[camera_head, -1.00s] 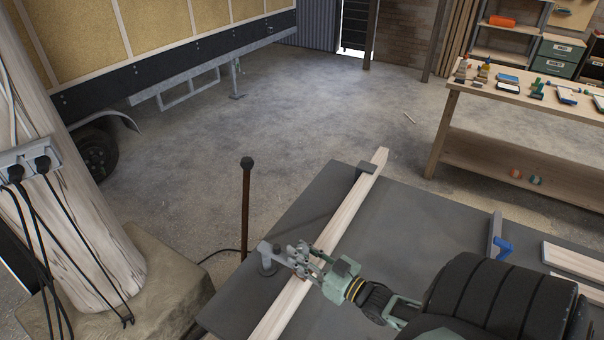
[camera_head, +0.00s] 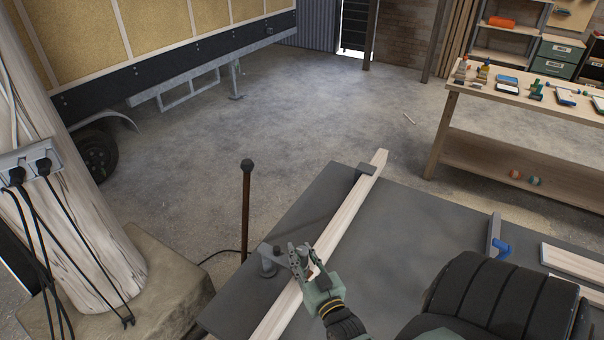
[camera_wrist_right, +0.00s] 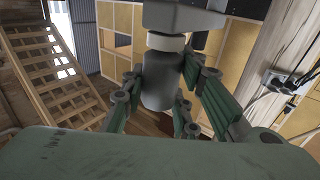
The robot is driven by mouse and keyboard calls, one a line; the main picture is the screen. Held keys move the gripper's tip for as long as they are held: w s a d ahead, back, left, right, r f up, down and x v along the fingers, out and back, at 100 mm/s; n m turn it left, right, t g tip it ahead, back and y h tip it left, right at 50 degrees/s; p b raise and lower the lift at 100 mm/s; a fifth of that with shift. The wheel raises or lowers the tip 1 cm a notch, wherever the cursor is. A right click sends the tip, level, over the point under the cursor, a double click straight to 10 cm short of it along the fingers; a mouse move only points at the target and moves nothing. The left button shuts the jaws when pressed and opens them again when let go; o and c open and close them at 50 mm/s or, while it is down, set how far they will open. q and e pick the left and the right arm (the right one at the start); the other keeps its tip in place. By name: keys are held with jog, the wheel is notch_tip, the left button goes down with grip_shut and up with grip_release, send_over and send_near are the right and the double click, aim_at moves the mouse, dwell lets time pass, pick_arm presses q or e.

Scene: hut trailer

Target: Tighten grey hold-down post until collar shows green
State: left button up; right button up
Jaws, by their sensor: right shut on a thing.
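A grey hold-down (camera_head: 268,263) stands on the dark worktop, left of the long pale board (camera_head: 345,215). My right gripper (camera_head: 301,258) is at the hold-down's right end, over the board. In the right wrist view, its fingers (camera_wrist_right: 160,97) are shut around the grey post (camera_wrist_right: 158,75), which hangs upright between them. A pale, whitish collar (camera_wrist_right: 166,42) shows above the post, under a dark grey block (camera_wrist_right: 183,17). I see no green on the visible side of the collar. In the head view, the fingers mostly hide the post. My left gripper is not in view.
A second grey clamp (camera_head: 366,169) holds the board's far end. A blue-handled clamp (camera_head: 497,240) and short boards (camera_head: 575,262) lie at the right. A brown rod (camera_head: 246,210) with a dark knob stands close left of the worktop. The worktop's middle is clear.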

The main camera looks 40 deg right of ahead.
jog(key=o, duration=1.2)
jog(key=shift+s, duration=0.1)
jog(key=shift+s+a+f, duration=0.1)
jog(key=shift+s+a, duration=0.05)
jog(key=shift+s, duration=0.2)
jog(key=v, duration=1.1)
